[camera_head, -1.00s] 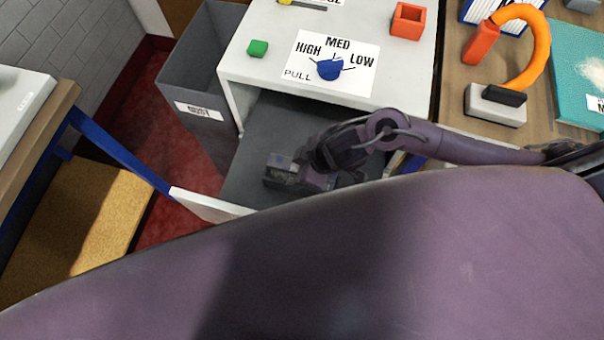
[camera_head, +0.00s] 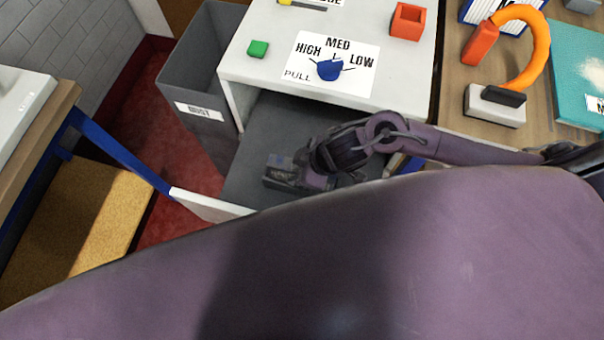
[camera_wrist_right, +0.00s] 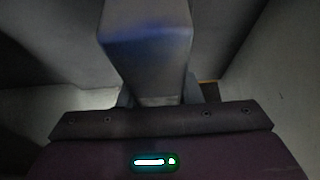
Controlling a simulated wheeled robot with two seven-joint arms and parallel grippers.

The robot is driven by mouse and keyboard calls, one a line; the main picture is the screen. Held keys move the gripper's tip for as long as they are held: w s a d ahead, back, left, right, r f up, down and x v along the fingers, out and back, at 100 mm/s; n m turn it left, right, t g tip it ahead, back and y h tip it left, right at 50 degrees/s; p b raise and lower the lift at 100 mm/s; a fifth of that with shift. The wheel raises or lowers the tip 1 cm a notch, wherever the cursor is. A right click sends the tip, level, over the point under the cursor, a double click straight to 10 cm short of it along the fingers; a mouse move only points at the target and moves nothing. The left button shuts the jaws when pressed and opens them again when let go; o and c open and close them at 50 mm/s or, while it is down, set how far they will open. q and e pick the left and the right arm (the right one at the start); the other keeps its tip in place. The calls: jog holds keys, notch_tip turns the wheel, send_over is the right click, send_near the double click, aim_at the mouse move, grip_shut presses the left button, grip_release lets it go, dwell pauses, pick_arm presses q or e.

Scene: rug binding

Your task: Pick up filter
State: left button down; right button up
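My right gripper (camera_head: 295,172) reaches down into the open grey drawer (camera_head: 262,128) under the white cabinet. In the right wrist view, a grey block with a bluish sheen (camera_wrist_right: 148,60), which seems to be the filter, stands between the two fingers of this gripper (camera_wrist_right: 160,94). The fingers lie close against both its sides, with no gap visible. In the head view the gripper and the block are dark, and I cannot separate them clearly. My left gripper is out of view.
A grey bin (camera_head: 196,75) stands left of the drawer. The drawer's white front panel (camera_head: 208,206) is close below the gripper.

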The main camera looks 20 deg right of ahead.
jog(key=shift+c, duration=1.4)
jog(key=shift+r, duration=0.15)
